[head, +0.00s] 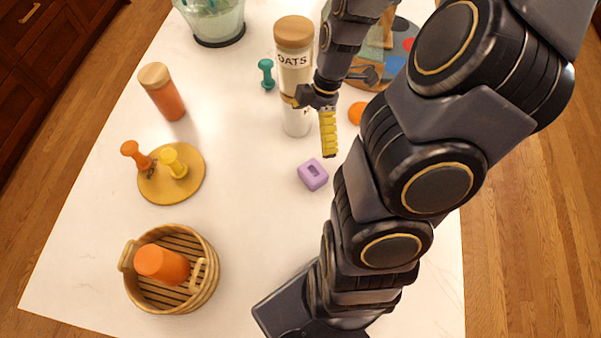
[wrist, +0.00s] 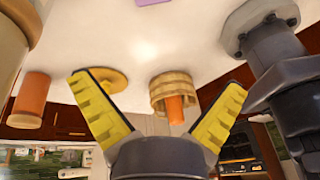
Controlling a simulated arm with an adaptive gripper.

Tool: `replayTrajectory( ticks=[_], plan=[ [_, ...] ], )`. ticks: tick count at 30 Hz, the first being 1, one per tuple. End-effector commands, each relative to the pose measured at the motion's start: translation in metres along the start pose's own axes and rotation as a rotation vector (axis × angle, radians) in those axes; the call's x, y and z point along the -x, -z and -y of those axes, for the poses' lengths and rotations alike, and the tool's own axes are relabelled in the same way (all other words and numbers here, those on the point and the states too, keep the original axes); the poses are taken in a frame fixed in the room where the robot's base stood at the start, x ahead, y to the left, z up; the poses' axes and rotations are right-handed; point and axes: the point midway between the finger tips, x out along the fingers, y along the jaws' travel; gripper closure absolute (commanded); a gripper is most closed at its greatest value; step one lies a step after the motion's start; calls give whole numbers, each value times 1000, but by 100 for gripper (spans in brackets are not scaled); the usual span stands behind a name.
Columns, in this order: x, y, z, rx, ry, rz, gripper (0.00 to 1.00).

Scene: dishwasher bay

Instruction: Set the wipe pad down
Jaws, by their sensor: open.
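A small lilac block with a recess in its top (head: 313,175), which looks like the wipe pad, lies on the white table. Its edge also shows at the top of the wrist view (wrist: 152,2). My gripper (head: 329,150) is above the table, up and to the right of the block in the head view, and apart from it. In the wrist view its yellow fingers (wrist: 158,88) are spread wide with nothing between them.
An oats jar (head: 294,62) and a white jar (head: 296,122) stand close to my gripper. An orange ball (head: 357,112) is to the right. A yellow disc with pegs (head: 192,193), a basket (head: 207,285) and an orange jar (head: 168,102) are left. Table between is clear.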

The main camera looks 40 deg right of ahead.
Motion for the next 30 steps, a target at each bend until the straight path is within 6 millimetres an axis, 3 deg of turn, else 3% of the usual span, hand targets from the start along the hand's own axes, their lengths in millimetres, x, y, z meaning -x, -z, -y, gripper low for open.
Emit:
replayTrajectory(
  ticks=[1, 3, 6, 12, 19, 30],
  plan=[
    [14, 22, 7, -69, 4, 40, 0],
    [27, 49, 25, -214, 18, 91, 0],
    [44, 80, 52, -436, -1, 165, 0],
    [65, 116, 116, -904, -102, 266, 0],
    [71, 125, 161, -1270, -201, 280, 0],
    [72, 126, 168, -1347, -218, 275, 0]
  ],
)
